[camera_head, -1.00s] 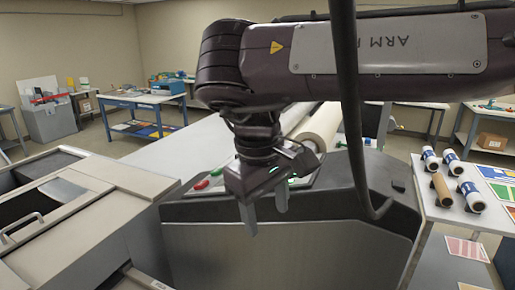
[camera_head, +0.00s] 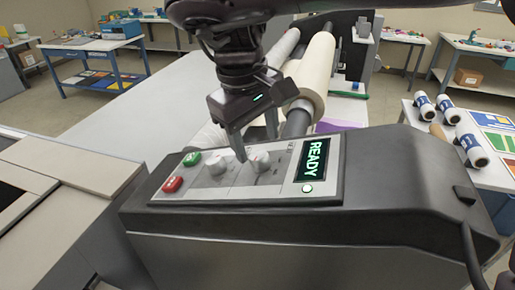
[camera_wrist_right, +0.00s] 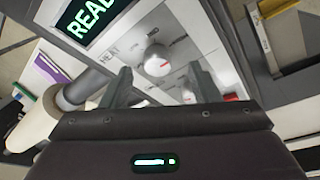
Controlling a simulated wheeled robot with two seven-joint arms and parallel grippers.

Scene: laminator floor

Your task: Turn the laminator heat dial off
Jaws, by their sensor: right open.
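The laminator's control panel (camera_head: 240,190) has two light grey dials, one near the READY display (camera_head: 260,161) and one nearer the buttons (camera_head: 217,165). My right gripper (camera_head: 256,144) is open and points down above the panel, over the dial near the display. The other dial is partly hidden behind one finger there. Contact with either dial cannot be seen. My left gripper is out of view.
A green button (camera_head: 192,159) and a red button (camera_head: 172,184) sit at the panel's left end. The READY display (camera_head: 314,160) is lit at its right. A table with rolls (camera_head: 468,140) is at right.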

